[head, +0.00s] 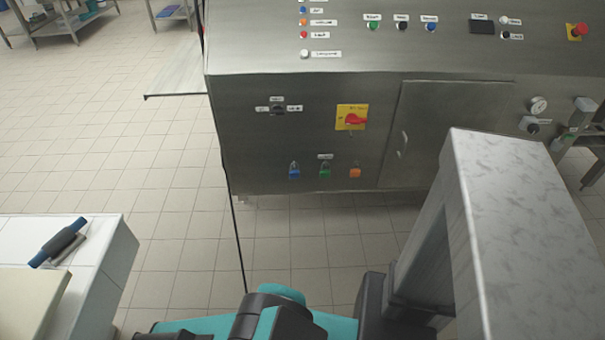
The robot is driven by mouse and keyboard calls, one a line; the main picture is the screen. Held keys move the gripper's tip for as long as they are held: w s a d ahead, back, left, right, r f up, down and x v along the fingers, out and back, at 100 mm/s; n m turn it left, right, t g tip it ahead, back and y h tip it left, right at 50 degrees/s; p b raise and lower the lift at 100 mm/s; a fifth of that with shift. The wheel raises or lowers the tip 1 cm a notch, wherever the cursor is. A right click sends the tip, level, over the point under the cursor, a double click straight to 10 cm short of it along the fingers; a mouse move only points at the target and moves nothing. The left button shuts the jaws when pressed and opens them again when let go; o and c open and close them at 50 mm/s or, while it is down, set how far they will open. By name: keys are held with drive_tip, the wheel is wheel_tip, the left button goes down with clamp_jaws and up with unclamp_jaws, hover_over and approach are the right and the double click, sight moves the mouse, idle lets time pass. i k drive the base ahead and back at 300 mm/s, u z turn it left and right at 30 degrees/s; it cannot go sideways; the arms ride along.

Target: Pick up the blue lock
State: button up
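The blue lock (294,171) hangs on the lower front of the steel machine (240,130), in the head view. It is the left one of a row of three locks. A green lock (325,171) hangs beside it and an orange lock (355,172) hangs to the right. Teal and black parts of my arm show at the bottom middle, below and apart from the locks. My gripper cannot be made out in this view.
A red rotary switch (352,119) on a yellow plate sits above the locks. A large grey post stands at the right, in front of the machine. A white tiled counter (110,250) with a blue-handled tool (60,241) is at the lower left. Tiled floor lies clear between.

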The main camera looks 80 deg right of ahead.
sight(293, 174)
drive_tip(key=z, duration=0.25)
drive_tip(key=k, duration=0.95)
drive_tip(key=u, duration=0.65)
